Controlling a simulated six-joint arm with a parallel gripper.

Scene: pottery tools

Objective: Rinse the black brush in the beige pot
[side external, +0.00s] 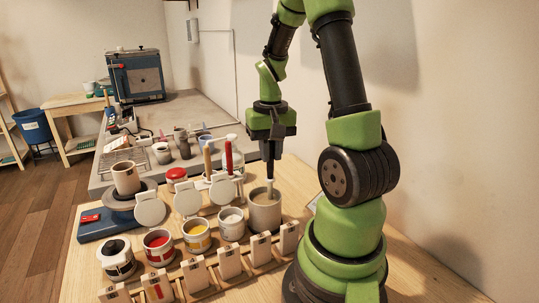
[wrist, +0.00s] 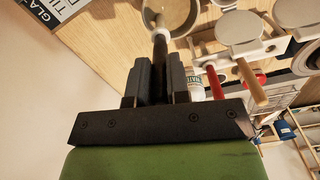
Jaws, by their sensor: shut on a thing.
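My gripper (side external: 270,146) is shut on the black brush (side external: 270,167) and points straight down above the beige pot (side external: 265,214). The brush hangs upright, with its pale lower part (side external: 269,187) reaching into the pot's mouth. The pot's wall hides the bristle tip, and I cannot tell how deep it sits. In the wrist view, the dark brush handle (wrist: 159,48) stands out between my two jaws (wrist: 160,78), and its pale end lies over the round opening of the pot (wrist: 184,14).
Open jars with black (side external: 116,260), red (side external: 158,248), yellow (side external: 196,237) and white (side external: 231,225) contents stand in a row left of the pot. A tile rack (side external: 200,272) lies in front. A red-handled brush (side external: 229,156) and a wooden-handled brush (side external: 208,162) stand behind.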

